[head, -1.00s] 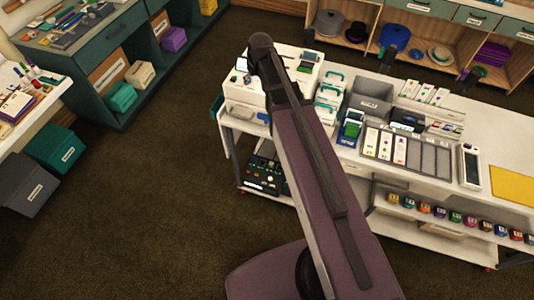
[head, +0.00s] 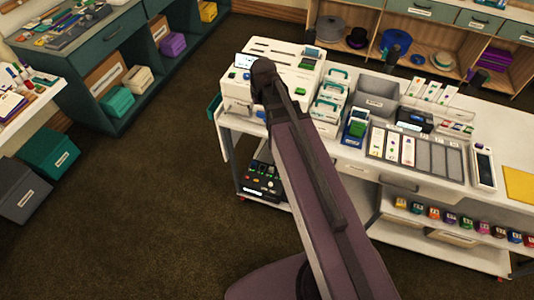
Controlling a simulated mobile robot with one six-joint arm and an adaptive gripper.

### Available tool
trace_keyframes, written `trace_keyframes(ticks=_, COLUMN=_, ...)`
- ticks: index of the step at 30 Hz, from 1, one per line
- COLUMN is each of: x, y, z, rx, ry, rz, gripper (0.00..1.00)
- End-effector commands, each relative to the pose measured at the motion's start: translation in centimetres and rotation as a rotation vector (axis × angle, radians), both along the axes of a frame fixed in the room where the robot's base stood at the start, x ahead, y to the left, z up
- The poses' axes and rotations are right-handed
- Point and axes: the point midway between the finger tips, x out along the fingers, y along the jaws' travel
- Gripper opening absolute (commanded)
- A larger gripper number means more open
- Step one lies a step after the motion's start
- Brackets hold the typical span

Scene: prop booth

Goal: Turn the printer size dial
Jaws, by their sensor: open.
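A white machine (head: 287,50), which looks like the printer, stands at the left end of the white counter. It has a small lit screen (head: 244,61) at its left and green and dark parts on top. I cannot make out a size dial on it; part of its front is hidden behind my arm. My purple and dark arm reaches up the middle of the head view, its far joint in front of the machine. My gripper does not show.
Right of the machine, the counter (head: 516,160) holds green-handled boxes (head: 333,95), a grey bin (head: 374,92), a sectioned card tray (head: 440,155) and a yellow mat (head: 518,184). A shelf below bears several small coloured pots (head: 433,212). Brown floor (head: 150,210) is clear at left.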

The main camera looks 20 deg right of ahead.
Motion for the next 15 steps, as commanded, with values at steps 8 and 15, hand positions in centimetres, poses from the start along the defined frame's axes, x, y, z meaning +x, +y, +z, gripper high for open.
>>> trace_keyframes(ticks=8, x=-2.5, y=0.1, z=-2.9, rx=-0.004, ry=0.037, rz=-0.015, gripper=0.76)
trace_keyframes(ticks=15, x=-4.4, y=0.1, z=-5.0, rx=-0.007, ry=0.069, rz=-0.029, gripper=0.76)
